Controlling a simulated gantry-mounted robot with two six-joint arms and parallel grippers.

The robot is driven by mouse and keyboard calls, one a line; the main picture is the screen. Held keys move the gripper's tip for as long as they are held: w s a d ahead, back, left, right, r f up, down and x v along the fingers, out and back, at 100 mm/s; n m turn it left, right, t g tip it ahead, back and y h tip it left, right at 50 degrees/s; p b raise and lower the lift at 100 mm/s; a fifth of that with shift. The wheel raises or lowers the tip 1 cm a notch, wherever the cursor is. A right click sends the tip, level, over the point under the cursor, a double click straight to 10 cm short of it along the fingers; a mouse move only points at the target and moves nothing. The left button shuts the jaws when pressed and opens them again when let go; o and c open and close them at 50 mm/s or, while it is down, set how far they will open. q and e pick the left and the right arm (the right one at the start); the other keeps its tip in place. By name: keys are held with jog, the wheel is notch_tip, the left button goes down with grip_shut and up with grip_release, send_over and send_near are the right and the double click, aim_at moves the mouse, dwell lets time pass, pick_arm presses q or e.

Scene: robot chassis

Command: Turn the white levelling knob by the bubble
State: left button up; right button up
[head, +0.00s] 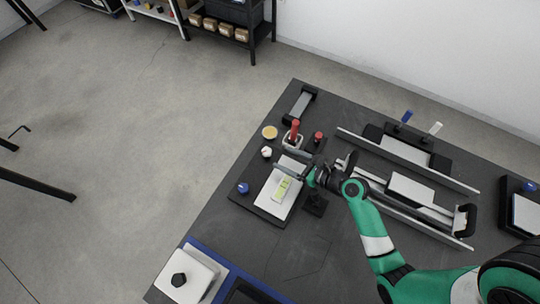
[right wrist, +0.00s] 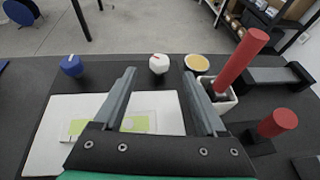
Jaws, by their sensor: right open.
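The white levelling knob (head: 266,152) stands at the left edge of the dark plate. In the right wrist view the white knob (right wrist: 158,63), with a small red mark on top, appears between and beyond my fingertips. My right gripper (right wrist: 159,76) is open and empty, its fingers pointing at the knob without visibly touching it. In the head view the right gripper (head: 281,161) is just right of the knob. The yellow-green bubble level (head: 282,189) lies on a white plate below the gripper; my gripper body partly hides it in the wrist view. My left gripper is not in view.
A blue knob (head: 243,188) stands at the near left corner, and a yellow disc (head: 269,132) lies beyond the white knob. A red-handled tool (head: 294,131) stands in a white holder, with a red knob (head: 318,137) beside it. Metal rails (head: 408,158) lie to the right.

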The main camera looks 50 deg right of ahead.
aim_at(269, 151)
pick_arm(q)
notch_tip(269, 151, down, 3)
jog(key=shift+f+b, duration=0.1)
jog(key=shift+b, duration=0.9)
pick_arm(e)
jog(key=x, duration=0.7)
jog(key=shift+w+f, duration=0.3)
jog(key=shift+f, duration=0.05)
grip_shut()
jog(key=shift+d, duration=0.1)
